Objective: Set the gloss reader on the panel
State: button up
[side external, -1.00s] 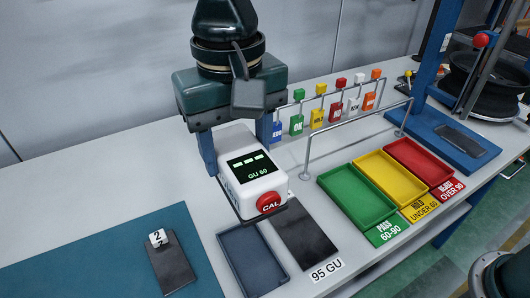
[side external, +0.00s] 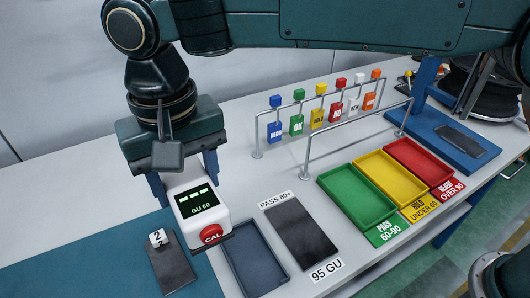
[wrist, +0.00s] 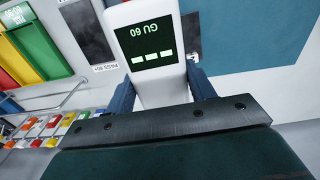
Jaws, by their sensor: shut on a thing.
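The gloss reader (side external: 198,208) is a white box with a dark screen reading GU 60 and a red CAL button. My gripper (side external: 183,178) is shut on it, with a blue finger on each side. The reader also shows between the fingers in the wrist view (wrist: 146,50). In the side view it is over the area between the numbered panel and the empty dark tray; I cannot tell its exact height. The dark panel (side external: 172,268) with a white tag 2 lies on the teal mat, just left of the reader. Its far part is close to the reader.
An empty dark tray (side external: 247,262) and a dark plate (side external: 303,238) labelled 95 GU lie to the right. Green (side external: 350,199), yellow (side external: 394,180) and red (side external: 422,164) trays are further right. A rail of coloured tags (side external: 318,116) stands behind.

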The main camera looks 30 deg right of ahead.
jog(key=a+f, duration=0.6)
jog(key=a, duration=0.1)
jog(key=shift+w+f+n, duration=0.3)
jog(key=shift+w+f, duration=0.1)
jog(key=shift+f, duration=0.1)
jog(key=shift+f, duration=3.9)
jog(key=shift+f, duration=0.15)
jog(key=o, duration=1.3)
notch_tip(320, 180, up, 12)
jog(key=shift+r, duration=0.15)
